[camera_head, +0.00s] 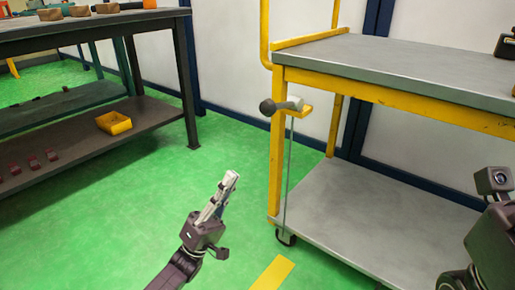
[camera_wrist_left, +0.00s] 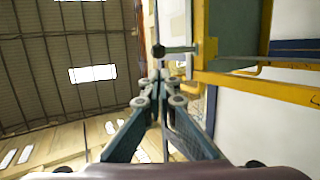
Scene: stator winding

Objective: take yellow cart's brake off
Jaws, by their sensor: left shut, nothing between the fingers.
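The yellow cart (camera_head: 276,150) stands on the right of the head view, with grey top and lower shelves. Its brake lever (camera_head: 282,106) has a dark ball knob and sits on a yellow bracket on the cart's left front post. A thin rod runs down from it toward the caster. My left gripper (camera_head: 231,178) is shut and empty, below and left of the lever, apart from it. In the left wrist view the knob and lever (camera_wrist_left: 172,50) show beyond the shut fingertips (camera_wrist_left: 160,88). Part of my right arm shows at the right edge; its fingers cannot be made out.
A dark workbench (camera_head: 90,25) stands at the left, with a yellow bin (camera_head: 114,123) and several red parts on its lower shelf. The green floor (camera_head: 130,200) between bench and cart is clear. A yellow floor stripe (camera_head: 272,273) lies near the cart's caster (camera_head: 286,237).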

